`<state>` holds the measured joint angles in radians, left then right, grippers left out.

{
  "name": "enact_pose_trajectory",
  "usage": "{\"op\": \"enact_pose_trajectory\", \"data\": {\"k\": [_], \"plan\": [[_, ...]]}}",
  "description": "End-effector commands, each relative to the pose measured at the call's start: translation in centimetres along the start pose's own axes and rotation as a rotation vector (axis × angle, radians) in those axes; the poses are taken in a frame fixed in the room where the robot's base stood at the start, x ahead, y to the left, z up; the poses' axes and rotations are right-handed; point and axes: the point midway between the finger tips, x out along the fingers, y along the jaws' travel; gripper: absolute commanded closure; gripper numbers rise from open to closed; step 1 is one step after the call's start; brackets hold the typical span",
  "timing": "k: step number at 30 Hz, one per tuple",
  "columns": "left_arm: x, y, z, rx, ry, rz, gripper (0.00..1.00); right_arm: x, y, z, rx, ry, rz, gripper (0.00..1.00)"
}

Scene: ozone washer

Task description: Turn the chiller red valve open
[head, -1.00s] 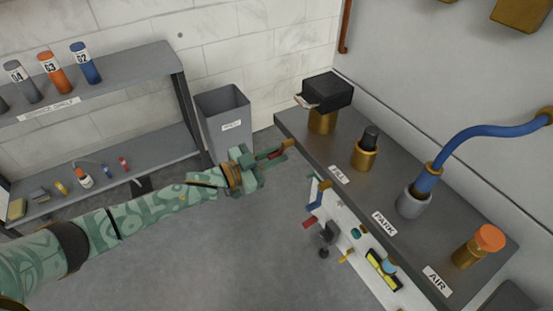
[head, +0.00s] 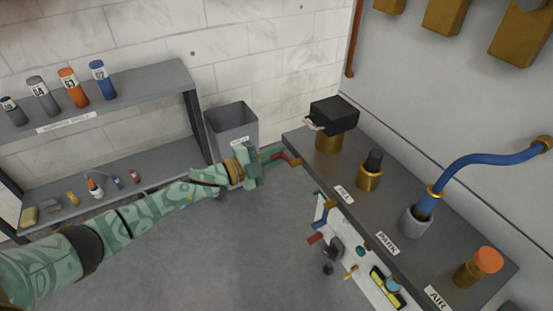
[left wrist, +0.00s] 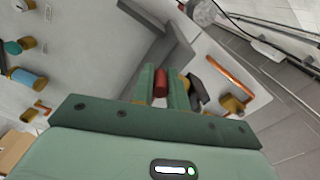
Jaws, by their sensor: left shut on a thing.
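The red valve handle (head: 283,157) is at the left end of the grey counter, beside a short brass pipe end (head: 294,163). My left gripper (head: 272,153) reaches it from the left, with its fingers around the handle. In the left wrist view, the red handle (left wrist: 160,83) sits between the two green fingers (left wrist: 161,88), which are shut on it. The fingers hide much of the handle. My right gripper is in neither view.
The grey counter (head: 345,180) carries brass fittings, a black box (head: 334,115) and a blue hose (head: 480,140). A grey bin (head: 232,122) stands behind my left gripper. A shelf (head: 120,95) with bottles is at left. Open floor lies in front.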

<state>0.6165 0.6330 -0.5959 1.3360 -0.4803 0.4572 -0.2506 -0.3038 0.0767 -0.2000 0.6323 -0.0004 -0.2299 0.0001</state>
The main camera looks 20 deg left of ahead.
Motion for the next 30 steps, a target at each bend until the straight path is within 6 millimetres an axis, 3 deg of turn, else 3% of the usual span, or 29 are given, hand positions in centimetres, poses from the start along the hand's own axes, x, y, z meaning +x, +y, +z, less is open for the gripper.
{"op": "enact_pose_trajectory", "data": {"k": [12, 29, 30], "plan": [[0.0, -1.2, -0.3, 0.201, -0.001, -0.001, 1.0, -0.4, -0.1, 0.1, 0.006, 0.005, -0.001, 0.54], [0.0, -1.4, -0.4, 0.232, 0.0, -0.001, 1.0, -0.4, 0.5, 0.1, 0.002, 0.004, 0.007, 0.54], [0.0, -1.4, -0.4, 0.232, 0.0, -0.001, 0.82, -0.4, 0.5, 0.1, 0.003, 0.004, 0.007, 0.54]]}}
